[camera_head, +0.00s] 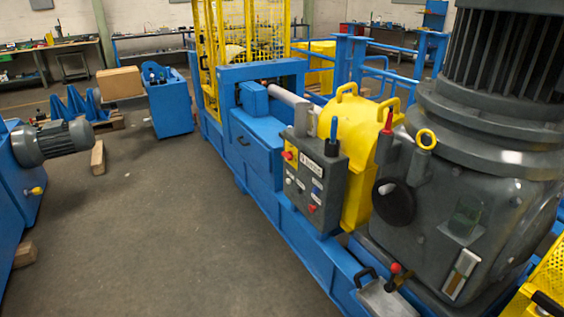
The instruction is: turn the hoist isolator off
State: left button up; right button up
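A grey control box (316,178) stands on the blue machine frame in the middle of the view. Its front has a red knob (288,155) at upper left, a red knob (311,209) at lower right, and small labels too small to read. A blue-handled lever (334,130) stands upright at its top. I cannot tell which control is the hoist isolator or what position it is in. Neither of my grippers is in view.
A large grey motor and gearbox (480,185) fills the right side, with a yellow guard (358,120) beside it. A red-knobbed lever (394,269) sits low in front. A grey motor (65,140) stands at left. The floor (150,230) between is clear.

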aim_at(288, 156)
jog(key=i+j+z, duration=0.1)
jog(key=z, duration=0.45)
jog(key=i+j+z, duration=0.35)
jog(key=j, duration=0.25)
jog(key=i+j+z, duration=0.4)
jog(key=j, duration=0.3)
